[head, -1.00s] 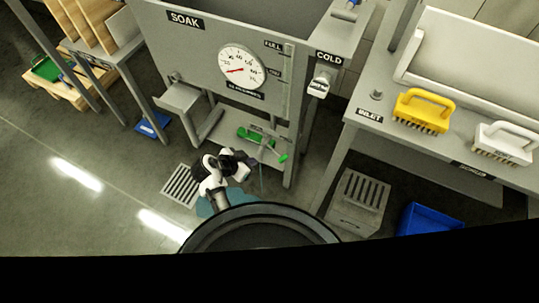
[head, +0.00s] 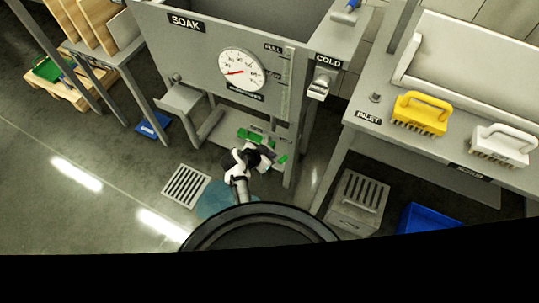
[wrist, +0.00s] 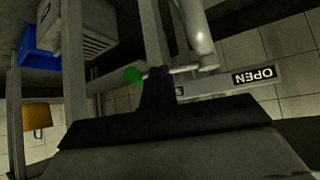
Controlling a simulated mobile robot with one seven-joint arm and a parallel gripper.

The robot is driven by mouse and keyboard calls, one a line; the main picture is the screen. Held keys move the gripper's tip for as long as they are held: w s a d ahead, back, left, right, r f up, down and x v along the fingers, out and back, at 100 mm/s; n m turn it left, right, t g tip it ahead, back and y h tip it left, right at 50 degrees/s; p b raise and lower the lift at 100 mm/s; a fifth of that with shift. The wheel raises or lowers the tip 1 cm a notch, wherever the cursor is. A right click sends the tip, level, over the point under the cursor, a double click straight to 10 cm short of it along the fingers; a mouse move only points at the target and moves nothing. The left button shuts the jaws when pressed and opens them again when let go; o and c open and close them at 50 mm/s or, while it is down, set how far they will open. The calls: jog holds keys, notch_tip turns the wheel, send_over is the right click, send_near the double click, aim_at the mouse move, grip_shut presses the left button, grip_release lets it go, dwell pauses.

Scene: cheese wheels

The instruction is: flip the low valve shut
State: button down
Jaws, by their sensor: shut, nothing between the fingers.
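The low valve sits under the soak tank (head: 214,55). In the head view its green handle end (head: 283,159) shows just right of my gripper (head: 268,153), which hides part of the valve. In the wrist view the green tip (wrist: 132,75) is at the left end of a thin metal lever (wrist: 185,70), which runs right to a pale pipe (wrist: 195,35). My gripper (wrist: 158,88) is shut and empty. Its fingers overlap the lever in the picture, close to the green tip; I cannot tell if they touch. A plate marked OPEN (wrist: 255,76) is to the right.
A green piece (head: 250,135) lies on the low shelf beneath the tank. Tank legs (head: 291,150) stand close to my gripper. A floor grate (head: 186,186) and a wet patch (head: 213,203) lie nearby. A slatted box (head: 358,200) and blue bin (head: 430,222) are to the right.

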jog(key=shift+d, duration=0.1)
jog(key=d+n+t+y, duration=0.1)
jog(key=w+d+n+y, duration=0.1)
jog(key=n, duration=0.1)
jog(key=shift+d+t, duration=0.2)
jog(key=shift+t, duration=0.2)
jog(key=shift+p, duration=0.3)
